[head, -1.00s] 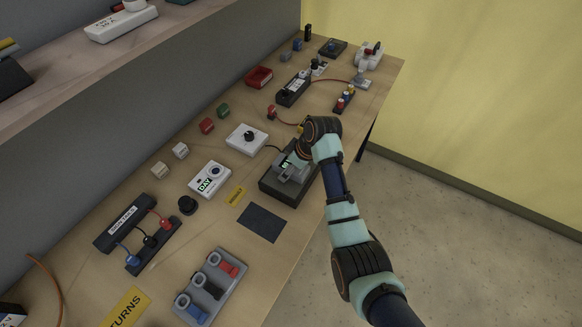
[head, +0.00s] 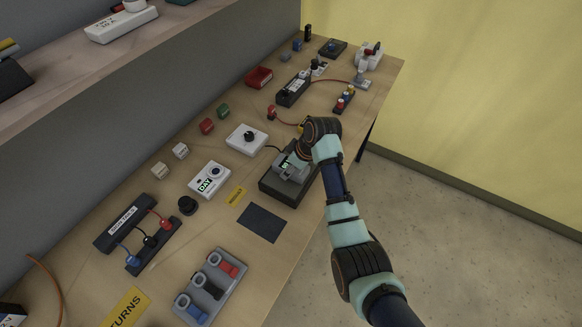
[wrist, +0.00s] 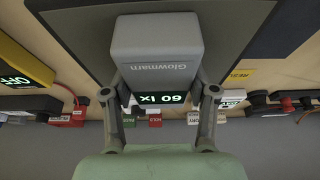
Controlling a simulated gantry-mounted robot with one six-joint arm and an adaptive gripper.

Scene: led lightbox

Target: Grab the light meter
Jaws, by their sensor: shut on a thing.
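The light meter (wrist: 165,45) is a grey block marked "Glowmarn" with a small lit display reading "60 lx". In the head view the light meter (head: 291,170) is at a dark flat pad (head: 276,189) near the bench's front edge. My gripper (wrist: 160,93) is shut on the light meter, one finger on each side of it. In the head view my wrist partly covers the meter. I cannot tell whether it touches the pad or is just above it.
A white dial box (head: 246,139) and a white box marked "DAY" (head: 209,179) stand close by. A dark flat sheet (head: 262,223) lies nearer on the bench. A red tray (head: 258,77) and a black box (head: 293,89) stand farther back.

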